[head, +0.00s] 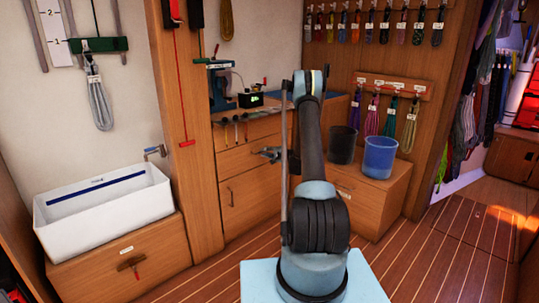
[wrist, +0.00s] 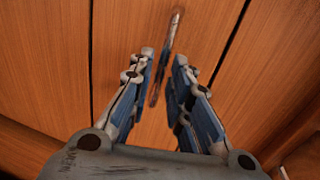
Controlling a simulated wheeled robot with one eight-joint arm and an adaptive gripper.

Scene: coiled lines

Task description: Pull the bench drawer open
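The bench drawer (head: 238,159) is a wooden front below the bench top in the head view, and it looks shut. My gripper (head: 268,153) is in front of its right part, and the drawer's handle is hidden there. In the wrist view, a dark, worn bar handle (wrist: 175,28) runs along the wooden front (wrist: 120,35). My gripper (wrist: 165,58) is open there, with one finger on each side of the handle's line. The handle shows in the gap between the fingers. I cannot tell whether the fingers touch it or how deep it sits between them.
A cabinet door (head: 252,202) lies below the drawer. Screwdrivers (head: 235,127) hang above it. A black bucket (head: 342,146) and a blue bucket (head: 380,157) stand on a wooden box (head: 372,196) to the right. A white sink (head: 105,208) is at left. Plank floor (head: 215,275) is clear.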

